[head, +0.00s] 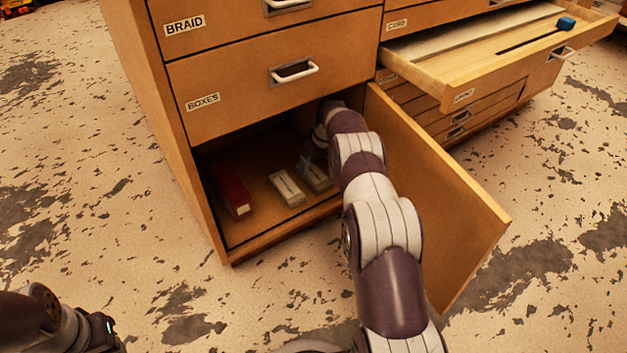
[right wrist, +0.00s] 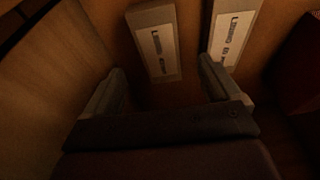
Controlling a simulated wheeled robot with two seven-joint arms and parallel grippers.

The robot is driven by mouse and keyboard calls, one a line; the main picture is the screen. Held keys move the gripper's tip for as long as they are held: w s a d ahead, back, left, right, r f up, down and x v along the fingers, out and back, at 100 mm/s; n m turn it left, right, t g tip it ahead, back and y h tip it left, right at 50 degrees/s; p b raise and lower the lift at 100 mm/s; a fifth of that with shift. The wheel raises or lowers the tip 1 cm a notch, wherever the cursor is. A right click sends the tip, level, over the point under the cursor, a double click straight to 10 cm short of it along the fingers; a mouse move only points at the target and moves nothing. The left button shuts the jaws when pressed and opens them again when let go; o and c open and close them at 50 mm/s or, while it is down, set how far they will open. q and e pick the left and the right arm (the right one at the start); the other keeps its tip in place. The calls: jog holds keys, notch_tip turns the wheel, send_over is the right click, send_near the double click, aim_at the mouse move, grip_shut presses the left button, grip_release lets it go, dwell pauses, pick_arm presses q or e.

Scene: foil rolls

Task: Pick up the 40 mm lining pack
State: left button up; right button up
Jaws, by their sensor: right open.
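Two pale packs with white labels lie on the floor of the open bottom compartment. One pack (head: 316,177) is at the right, by my right gripper (head: 314,152); the other pack (head: 287,188) is to its left. In the right wrist view the order is reversed: the near-gripper pack (right wrist: 155,45) lies ahead between the open fingers of my right gripper (right wrist: 160,68), and the other pack (right wrist: 232,40) is beyond the right finger. Both labels seem to begin "LINING"; their numbers are too blurred to read. The right gripper holds nothing. Only part of my left arm shows, at bottom left.
A dark red box (head: 232,190) lies left of the packs; it shows at the right in the wrist view (right wrist: 305,60). The compartment door (head: 440,200) stands open, right of my arm. Closed drawers (head: 235,90) are above. An open drawer (head: 470,75) juts out at upper right.

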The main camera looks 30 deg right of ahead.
aim_at(314, 173)
jog(key=b+x, duration=0.5)
jog(key=x, duration=0.1)
jog(key=shift+f, duration=0.25)
jog(key=shift+w+r, duration=0.1)
jog(key=shift+r, duration=0.1)
jog(key=c, duration=1.2)
jog(key=shift+r+p, duration=0.1)
jog(key=shift+p, duration=0.2)
